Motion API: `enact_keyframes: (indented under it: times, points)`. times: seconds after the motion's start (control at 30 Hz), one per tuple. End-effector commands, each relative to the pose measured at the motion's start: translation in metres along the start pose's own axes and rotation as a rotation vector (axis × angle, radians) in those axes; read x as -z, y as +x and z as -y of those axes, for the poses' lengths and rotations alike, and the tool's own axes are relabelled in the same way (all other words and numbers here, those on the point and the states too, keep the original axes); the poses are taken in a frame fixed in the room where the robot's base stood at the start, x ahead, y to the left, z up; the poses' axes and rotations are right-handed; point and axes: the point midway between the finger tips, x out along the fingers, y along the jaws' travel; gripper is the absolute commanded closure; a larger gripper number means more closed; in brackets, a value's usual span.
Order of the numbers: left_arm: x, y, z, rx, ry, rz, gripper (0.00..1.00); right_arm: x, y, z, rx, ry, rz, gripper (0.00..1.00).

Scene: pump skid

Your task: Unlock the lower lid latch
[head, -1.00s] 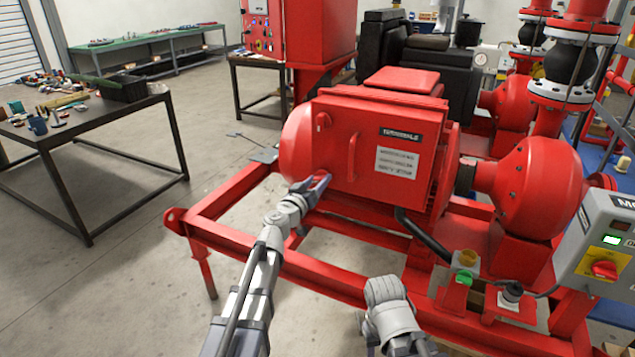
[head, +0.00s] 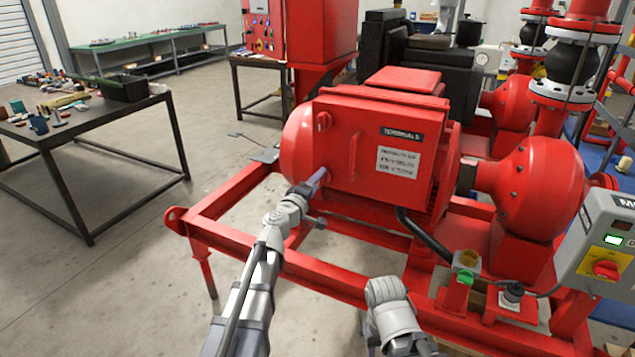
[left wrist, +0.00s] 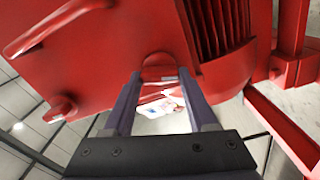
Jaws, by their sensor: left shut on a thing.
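The red terminal box lid (head: 385,135) is closed, with a vertical handle (head: 354,157) in its middle. The upper lid latch (head: 323,121) is a small red knob at its upper left edge. My left gripper (head: 318,178) is at the lid's lower left edge, where its fingers mostly hide the lower latch. In the left wrist view the red lower latch (left wrist: 160,70) sits between the tips of my left gripper (left wrist: 160,84), which is shut on it. The handle (left wrist: 60,28) and upper latch (left wrist: 60,108) show to the left there. My right gripper is out of view.
A red skid frame (head: 240,240) runs below and in front of the motor. A pump (head: 540,185) and a grey control box with a red switch (head: 605,268) stand at right. A cluttered table (head: 90,120) stands at left, with open floor between.

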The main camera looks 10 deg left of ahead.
Motion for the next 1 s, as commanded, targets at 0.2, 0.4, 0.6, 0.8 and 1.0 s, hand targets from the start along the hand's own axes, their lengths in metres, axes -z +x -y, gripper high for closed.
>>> enact_keyframes:
  times: [0.2, 0.4, 0.6, 0.8, 1.0]
  points:
    - [0.0001, -0.0002, 0.0009, 0.0, -0.148, 0.0, 0.98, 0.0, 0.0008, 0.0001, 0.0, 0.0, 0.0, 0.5]
    - [0.0, -0.0002, 0.0012, 0.0, -0.241, 0.0, 0.98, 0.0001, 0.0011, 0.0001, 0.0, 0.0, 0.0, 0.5]
    - [0.0, -0.0002, 0.0014, 0.0, -0.29, 0.0, 0.98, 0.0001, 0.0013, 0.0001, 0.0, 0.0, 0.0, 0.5]
    - [-0.0001, -0.0003, 0.0014, 0.0, -0.307, 0.0, 0.98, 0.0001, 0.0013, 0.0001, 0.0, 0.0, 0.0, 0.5]
    - [0.0, -0.0002, 0.0014, 0.0, -0.309, 0.0, 0.98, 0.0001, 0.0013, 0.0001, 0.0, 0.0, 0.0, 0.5]
